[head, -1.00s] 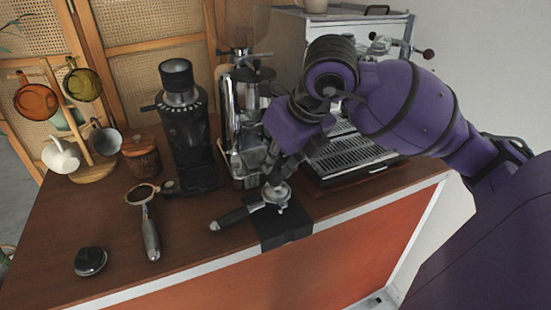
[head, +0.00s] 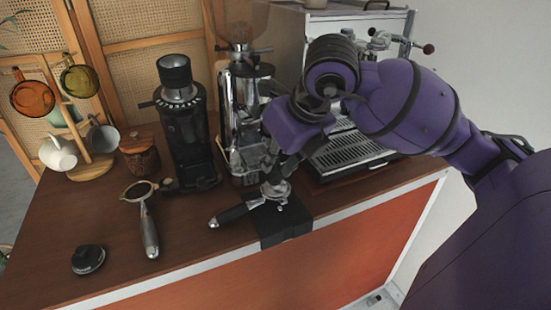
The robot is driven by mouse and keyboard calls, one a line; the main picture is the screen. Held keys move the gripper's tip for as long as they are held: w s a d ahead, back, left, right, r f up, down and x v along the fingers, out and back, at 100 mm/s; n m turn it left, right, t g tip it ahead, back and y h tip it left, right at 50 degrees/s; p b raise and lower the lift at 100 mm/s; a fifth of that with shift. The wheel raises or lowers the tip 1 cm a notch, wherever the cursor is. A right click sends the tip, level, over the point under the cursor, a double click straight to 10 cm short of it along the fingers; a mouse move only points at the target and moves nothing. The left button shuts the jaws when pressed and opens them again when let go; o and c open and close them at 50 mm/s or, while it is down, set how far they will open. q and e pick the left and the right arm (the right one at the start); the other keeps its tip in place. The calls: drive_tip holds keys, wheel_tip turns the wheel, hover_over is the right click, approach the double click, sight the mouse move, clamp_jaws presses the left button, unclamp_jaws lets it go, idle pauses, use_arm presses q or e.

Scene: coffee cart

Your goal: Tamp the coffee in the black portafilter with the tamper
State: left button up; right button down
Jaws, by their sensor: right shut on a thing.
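The black portafilter (head: 235,213) lies with its dark handle pointing left and its metal head on a black tamping mat (head: 287,232) at the counter's front edge. My right gripper (head: 271,176) is directly above the head, pointing down. It is shut on the tamper (head: 276,189), whose metal base shows at the portafilter's basket. The gripper hides most of the tamper and the coffee, so I cannot tell how deep the base sits. My left gripper is out of view.
Another portafilter (head: 147,226) lies to the left, with a round black tool (head: 88,259) near it. A black grinder (head: 185,130), a chrome grinder (head: 240,110) and an espresso machine (head: 352,152) stand behind. A cup rack (head: 95,163) is far left. The front left counter has free room.

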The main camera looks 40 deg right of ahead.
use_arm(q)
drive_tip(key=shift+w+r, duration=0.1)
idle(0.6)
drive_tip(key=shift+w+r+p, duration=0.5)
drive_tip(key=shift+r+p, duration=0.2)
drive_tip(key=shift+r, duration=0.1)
use_arm(e)
drive_tip(key=shift+r, duration=1.45)
drive_tip(key=shift+r, duration=0.1)
drive_tip(key=shift+r, duration=0.25)
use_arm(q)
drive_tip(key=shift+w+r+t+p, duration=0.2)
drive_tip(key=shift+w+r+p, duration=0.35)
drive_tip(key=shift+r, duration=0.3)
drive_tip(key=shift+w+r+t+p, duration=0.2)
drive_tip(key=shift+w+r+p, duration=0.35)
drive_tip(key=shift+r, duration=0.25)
use_arm(e)
drive_tip(key=shift+r, duration=2.1)
